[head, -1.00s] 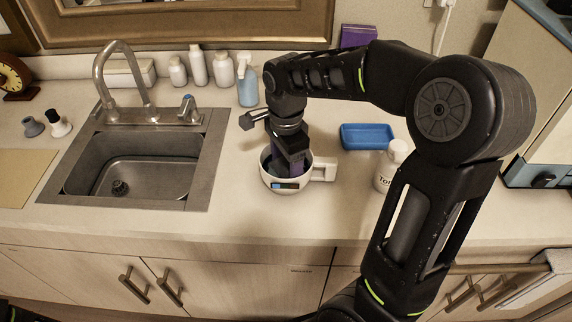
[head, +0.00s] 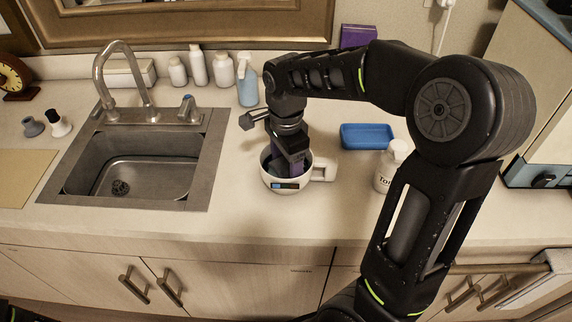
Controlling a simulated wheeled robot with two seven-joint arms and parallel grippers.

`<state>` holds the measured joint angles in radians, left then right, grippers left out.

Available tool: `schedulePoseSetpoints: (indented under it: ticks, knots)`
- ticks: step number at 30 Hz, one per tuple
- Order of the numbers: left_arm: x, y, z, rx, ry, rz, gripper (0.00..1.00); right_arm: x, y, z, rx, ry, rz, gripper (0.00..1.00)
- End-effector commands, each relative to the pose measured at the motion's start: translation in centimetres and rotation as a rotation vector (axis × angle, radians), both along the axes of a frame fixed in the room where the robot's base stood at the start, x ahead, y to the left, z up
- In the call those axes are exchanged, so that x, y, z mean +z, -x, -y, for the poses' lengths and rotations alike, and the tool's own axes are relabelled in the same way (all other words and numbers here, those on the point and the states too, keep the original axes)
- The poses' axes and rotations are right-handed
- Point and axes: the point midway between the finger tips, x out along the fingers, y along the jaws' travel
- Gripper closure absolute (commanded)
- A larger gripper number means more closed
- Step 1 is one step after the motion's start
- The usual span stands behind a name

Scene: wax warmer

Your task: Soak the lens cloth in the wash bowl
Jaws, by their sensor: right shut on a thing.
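The wash bowl appears to be the white round pot (head: 280,187) with a handle on its right and a small blue display on its front; it stands on the counter right of the sink. My right gripper (head: 290,172) points down into it, with its fingers below the rim. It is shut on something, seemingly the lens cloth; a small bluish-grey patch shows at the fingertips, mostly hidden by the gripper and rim. I cannot tell whether it touches the bottom. My left gripper is not in view.
A steel sink (head: 130,165) lies to the left. White bottles (head: 198,66) and a blue bottle (head: 247,82) stand behind. A blue tray (head: 367,136) and a white bottle (head: 388,168) stand to the right. The counter in front of the pot is clear.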

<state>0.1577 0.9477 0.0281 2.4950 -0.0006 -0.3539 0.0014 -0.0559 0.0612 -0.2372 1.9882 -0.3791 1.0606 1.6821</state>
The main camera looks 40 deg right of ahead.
Motion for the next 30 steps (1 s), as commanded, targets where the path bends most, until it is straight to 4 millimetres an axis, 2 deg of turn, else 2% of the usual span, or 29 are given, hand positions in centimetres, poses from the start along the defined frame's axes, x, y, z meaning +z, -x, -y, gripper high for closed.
schedulePoseSetpoints:
  ticks: [8, 30]
  knots:
    - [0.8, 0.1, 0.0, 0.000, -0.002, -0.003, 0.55, 1.1, 0.0, 0.0, 0.000, 0.000, 0.001, 0.65]
    - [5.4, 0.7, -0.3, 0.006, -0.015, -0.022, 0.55, 7.6, 0.0, 0.0, 0.000, 0.000, 0.001, 0.65]
